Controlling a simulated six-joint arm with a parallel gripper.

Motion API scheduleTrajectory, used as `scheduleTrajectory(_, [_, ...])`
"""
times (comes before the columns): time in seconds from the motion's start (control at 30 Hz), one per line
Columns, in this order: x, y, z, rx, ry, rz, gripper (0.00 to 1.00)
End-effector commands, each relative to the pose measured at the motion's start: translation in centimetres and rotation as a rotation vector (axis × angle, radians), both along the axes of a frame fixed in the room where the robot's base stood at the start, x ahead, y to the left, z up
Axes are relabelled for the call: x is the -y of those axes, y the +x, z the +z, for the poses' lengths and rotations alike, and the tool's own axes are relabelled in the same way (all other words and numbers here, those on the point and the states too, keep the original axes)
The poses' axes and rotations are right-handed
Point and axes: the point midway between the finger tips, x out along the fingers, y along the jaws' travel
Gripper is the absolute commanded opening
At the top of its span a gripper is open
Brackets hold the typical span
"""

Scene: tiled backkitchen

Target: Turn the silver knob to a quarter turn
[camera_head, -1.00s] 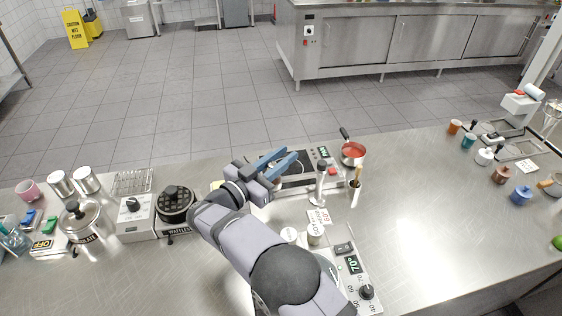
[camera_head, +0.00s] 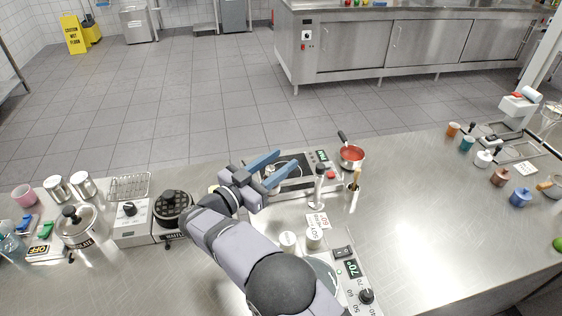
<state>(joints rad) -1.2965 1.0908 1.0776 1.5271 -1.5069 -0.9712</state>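My gripper (camera_head: 290,159) has two blue fingers pointing right and slightly away. They are apart with a gap between them. It is over the left part of the black-topped cooker (camera_head: 300,184) at the back of the steel counter. A pale, shiny rounded shape shows between and beside the fingers; I cannot tell whether it is the silver knob. No silver knob can be made out surely, as the fingers and my arm cover part of the cooker. I cannot tell whether the gripper touches anything.
A red-filled saucepan (camera_head: 350,156) stands right of the cooker. An upright metal tool (camera_head: 318,185) and white canisters (camera_head: 314,238) stand in front. A waffle maker (camera_head: 172,208) is left of my arm. A panel with a black knob (camera_head: 366,296) is at front right. The right-centre counter is clear.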

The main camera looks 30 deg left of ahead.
Motion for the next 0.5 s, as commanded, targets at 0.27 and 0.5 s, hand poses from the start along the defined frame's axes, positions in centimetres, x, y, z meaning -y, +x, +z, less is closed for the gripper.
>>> scheduleTrajectory(0.27, [-0.8, -3.8, -0.3, 0.0, 0.001, 0.004, 0.39])
scheduleTrajectory(0.5, [-1.2, -6.0, -0.1, -0.001, 0.001, 0.001, 0.39])
